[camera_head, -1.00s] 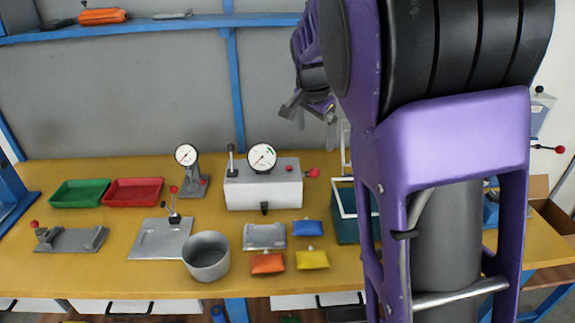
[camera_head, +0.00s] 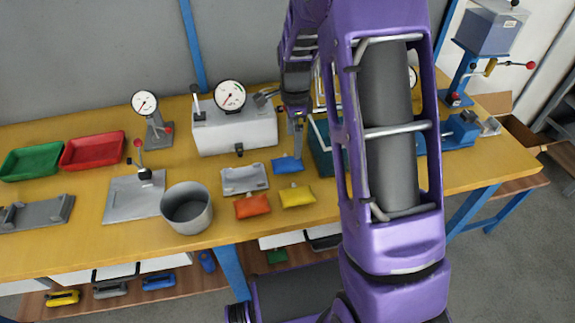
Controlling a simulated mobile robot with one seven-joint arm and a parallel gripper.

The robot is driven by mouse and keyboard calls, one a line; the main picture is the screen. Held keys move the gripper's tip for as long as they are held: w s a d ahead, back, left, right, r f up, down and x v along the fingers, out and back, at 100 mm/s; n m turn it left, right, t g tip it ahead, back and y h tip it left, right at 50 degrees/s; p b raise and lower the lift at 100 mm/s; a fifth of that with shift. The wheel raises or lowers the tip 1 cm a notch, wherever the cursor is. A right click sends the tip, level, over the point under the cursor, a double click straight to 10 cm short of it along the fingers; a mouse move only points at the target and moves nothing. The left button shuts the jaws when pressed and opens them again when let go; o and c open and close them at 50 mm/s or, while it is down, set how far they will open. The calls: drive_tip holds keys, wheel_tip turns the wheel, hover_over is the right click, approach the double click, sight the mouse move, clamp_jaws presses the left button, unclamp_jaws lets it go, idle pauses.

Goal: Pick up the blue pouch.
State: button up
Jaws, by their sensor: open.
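The blue pouch (camera_head: 286,166) lies flat on the yellow workbench, behind the yellow pouch and right of a grey metal plate. My gripper (camera_head: 298,148) points down at the pouch's back right edge, with its fingertips very close to it. I cannot tell whether the fingers touch the pouch. The gripper is open, with nothing seen held in it. My arm hides part of the area to the right.
A yellow pouch (camera_head: 298,197) and an orange pouch (camera_head: 253,207) lie just in front. A grey cup (camera_head: 187,210) stands left of them. A white gauge box (camera_head: 235,133) stands behind, and a teal bin (camera_head: 321,152) close on the right.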

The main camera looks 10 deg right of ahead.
sight(293, 160)
wheel_tip(293, 160, down, 7)
drive_tip(key=shift+f, duration=0.15)
idle(0.4)
drive_tip(key=shift+c, duration=0.3)
drive_tip(key=c, duration=1.3)
drive_tip(key=shift+o, duration=0.2)
wheel_tip(293, 160, up, 10)
